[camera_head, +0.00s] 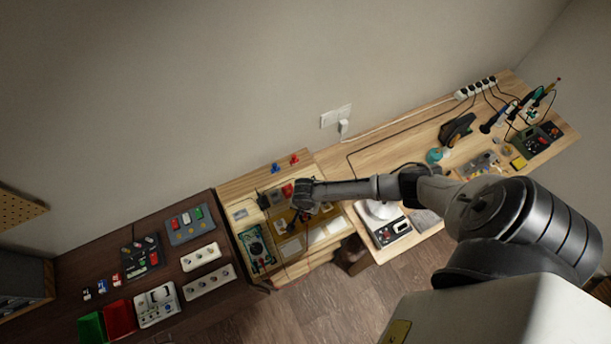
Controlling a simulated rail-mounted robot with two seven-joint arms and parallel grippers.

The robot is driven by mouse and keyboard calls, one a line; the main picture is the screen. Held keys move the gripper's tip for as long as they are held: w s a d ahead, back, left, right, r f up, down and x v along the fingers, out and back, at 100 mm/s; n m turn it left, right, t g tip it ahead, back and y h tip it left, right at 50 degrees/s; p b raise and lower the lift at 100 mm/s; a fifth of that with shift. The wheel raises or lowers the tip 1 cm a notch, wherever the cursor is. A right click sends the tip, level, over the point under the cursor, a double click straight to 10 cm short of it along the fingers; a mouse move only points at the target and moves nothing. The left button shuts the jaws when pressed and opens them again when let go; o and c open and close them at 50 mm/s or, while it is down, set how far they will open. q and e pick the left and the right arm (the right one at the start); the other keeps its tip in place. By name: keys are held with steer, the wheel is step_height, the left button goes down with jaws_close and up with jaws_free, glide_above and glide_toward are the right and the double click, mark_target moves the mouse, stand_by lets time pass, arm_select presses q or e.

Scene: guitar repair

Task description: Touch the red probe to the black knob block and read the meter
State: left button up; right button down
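My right arm reaches in from the right, and its gripper (303,208) is over the wooden bench tray (322,258). The fingers are dark and small, so I cannot tell whether they are open, shut or holding something. A green-framed device with a black round dial, which looks like the meter (256,250), lies at the tray's left end; its reading is too small to make out. A small black block (263,201), possibly the knob block, sits near the tray's back left. I cannot clearly make out the red probe; a thin red lead runs along the tray's front. My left gripper is not in view.
A red block (287,190) stands close left of my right gripper. Red (294,160) and blue (275,169) pieces are at the back edge. A white-topped device (388,229) stands to the right. The dark table (215,224) at left holds several panels and bins.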

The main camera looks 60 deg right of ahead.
steer(key=shift+f, duration=0.65)
stand_by(4.1)
steer(key=shift+r, duration=3)
